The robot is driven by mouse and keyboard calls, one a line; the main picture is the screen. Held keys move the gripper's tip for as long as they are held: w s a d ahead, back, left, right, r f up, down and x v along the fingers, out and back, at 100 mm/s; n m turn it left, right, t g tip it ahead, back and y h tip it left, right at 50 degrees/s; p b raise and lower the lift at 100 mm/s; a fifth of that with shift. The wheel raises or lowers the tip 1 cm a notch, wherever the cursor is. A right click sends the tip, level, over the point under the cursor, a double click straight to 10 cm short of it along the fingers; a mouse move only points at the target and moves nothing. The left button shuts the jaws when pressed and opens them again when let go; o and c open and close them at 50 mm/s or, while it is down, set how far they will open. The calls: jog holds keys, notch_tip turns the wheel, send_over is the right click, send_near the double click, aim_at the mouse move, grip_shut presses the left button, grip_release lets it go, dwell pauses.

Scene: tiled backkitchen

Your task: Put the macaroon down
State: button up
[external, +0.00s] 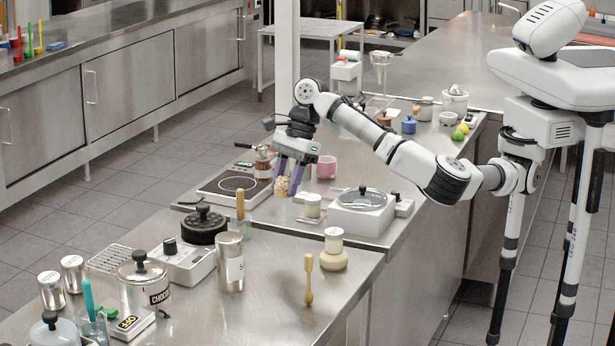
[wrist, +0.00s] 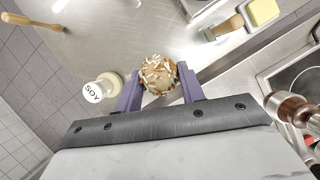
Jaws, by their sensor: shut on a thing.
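The macaroon (wrist: 158,75) is a round tan ball with white and brown sprinkles, held between the two purple fingers of my gripper (wrist: 160,88) in the wrist view. In the external view my gripper (external: 289,176) points down, with the macaroon (external: 282,185) low between its fingertips, close over the steel counter (external: 262,212). I cannot tell whether the macaroon touches the counter.
A hot plate (external: 236,184) lies left of my gripper. A pink mug (external: 326,167) stands behind, a small lidded jar (external: 313,205) to the right, and a white appliance with a glass lid (external: 361,210) beyond it. A soy jar (wrist: 98,91) stands left in the wrist view.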

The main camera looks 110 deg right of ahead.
aim_at(282, 247)
notch_tip(282, 247, down, 13)
jog(key=shift+r+p, duration=0.1)
jog(key=shift+p, duration=0.4)
jog(key=o, duration=0.9)
jog(key=shift+o, duration=0.3)
